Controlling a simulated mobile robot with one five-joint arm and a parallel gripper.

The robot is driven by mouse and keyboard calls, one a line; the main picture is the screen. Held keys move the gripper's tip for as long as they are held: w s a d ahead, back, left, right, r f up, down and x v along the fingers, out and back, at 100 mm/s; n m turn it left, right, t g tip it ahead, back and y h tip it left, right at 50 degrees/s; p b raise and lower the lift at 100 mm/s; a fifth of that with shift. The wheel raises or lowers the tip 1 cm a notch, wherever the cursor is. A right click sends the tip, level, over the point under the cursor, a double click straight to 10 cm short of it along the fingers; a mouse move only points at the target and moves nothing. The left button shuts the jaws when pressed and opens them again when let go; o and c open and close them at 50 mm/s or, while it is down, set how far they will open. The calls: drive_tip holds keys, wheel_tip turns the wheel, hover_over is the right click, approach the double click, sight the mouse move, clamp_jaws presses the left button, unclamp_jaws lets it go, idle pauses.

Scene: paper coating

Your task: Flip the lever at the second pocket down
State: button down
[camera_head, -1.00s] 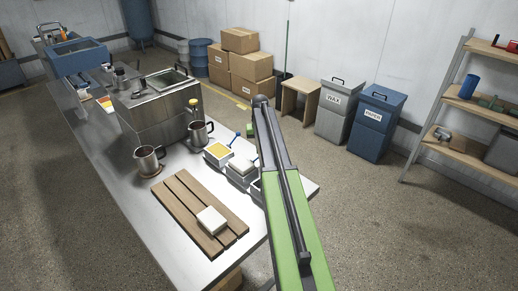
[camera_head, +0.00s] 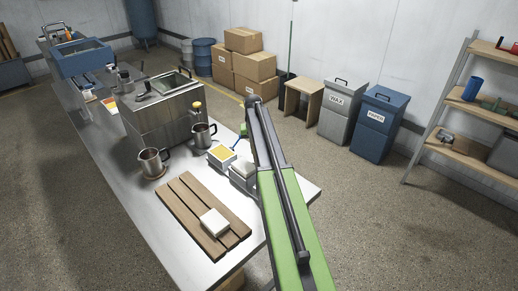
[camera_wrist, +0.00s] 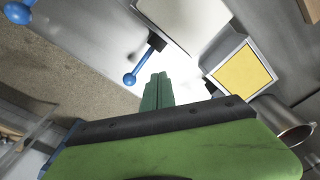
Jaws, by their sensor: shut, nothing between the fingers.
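In the wrist view, the second pocket (camera_wrist: 185,18) is a metal box with a white top. Its blue lever, with a round knob (camera_wrist: 130,79), sticks out from the box's side. My gripper (camera_wrist: 157,80) is shut and empty, its green fingertips close beside the knob; I cannot tell whether they touch. The pocket with the yellow top (camera_wrist: 240,70) is to the right. In the head view, the yellow-topped pocket (camera_head: 221,156) and the white-topped pocket (camera_head: 242,171) stand at the table's edge, partly behind my arm.
The metal table (camera_head: 120,185) holds a slatted wooden board (camera_head: 183,210) with a white block (camera_head: 214,222), two metal mugs and a metal tank (camera_head: 165,115). A wax bin (camera_head: 338,115), a paper bin (camera_head: 375,130) and shelves stand beyond open floor.

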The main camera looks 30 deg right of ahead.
wheel_tip(320, 180, up, 10)
drive_tip(key=a+p, duration=0.1)
drive_tip(key=p, duration=0.8)
drive_tip(key=shift+s+r, duration=0.2)
drive_tip(key=shift+s, duration=0.1)
